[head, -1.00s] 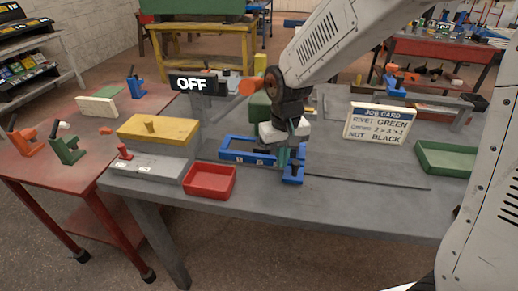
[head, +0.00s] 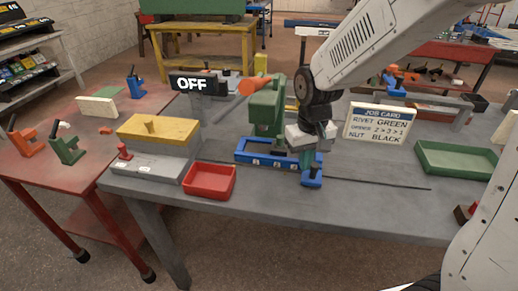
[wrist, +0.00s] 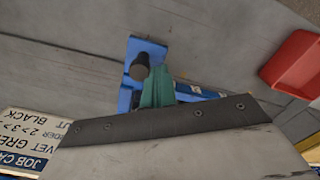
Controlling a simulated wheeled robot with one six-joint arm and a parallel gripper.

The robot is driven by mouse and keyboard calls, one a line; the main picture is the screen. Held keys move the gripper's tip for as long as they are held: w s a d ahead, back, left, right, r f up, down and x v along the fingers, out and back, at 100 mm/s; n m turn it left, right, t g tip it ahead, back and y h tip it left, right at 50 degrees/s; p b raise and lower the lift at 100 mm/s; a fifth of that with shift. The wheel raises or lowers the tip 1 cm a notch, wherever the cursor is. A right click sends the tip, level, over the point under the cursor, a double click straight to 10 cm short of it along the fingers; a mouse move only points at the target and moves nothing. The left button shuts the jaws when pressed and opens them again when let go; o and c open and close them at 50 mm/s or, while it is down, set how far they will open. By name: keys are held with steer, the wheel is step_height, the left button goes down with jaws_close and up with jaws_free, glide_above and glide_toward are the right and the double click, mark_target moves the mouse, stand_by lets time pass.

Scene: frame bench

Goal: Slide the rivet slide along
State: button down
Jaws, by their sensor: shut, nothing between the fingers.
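The blue rivet slide (head: 262,160) is a low frame with small white labels on its front, lying on the grey bench. A blue tab at its right end carries a dark upright post (head: 312,170), which also shows in the wrist view (wrist: 140,68). My gripper (head: 308,158) is over that right end, fingers pointing down. In the wrist view its teal fingers (wrist: 157,88) are together and empty, right beside the post. I cannot tell whether they touch it. The wrist body hides much of the slide in the wrist view.
A green press (head: 265,110) with an orange handle stands behind the slide. A red tray (head: 210,194) and a grey box with a yellow lid (head: 158,128) are left. The job card (head: 378,122) and green tray (head: 455,173) are right. A dark rail line (head: 380,183) runs right across clear bench.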

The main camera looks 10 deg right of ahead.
steer(key=shift+s+d, duration=1.6)
steer(key=shift+d, duration=2.75)
steer(key=shift+s+d, duration=1.55)
steer(key=shift+d, duration=2.85)
steer(key=shift+s+d, duration=1.6)
steer(key=shift+d, duration=2.75)
steer(key=shift+a, duration=0.15)
steer(key=shift+w+a, duration=0.3)
steer(key=shift+a, duration=0.3)
step_height(320, 180, up, 7)
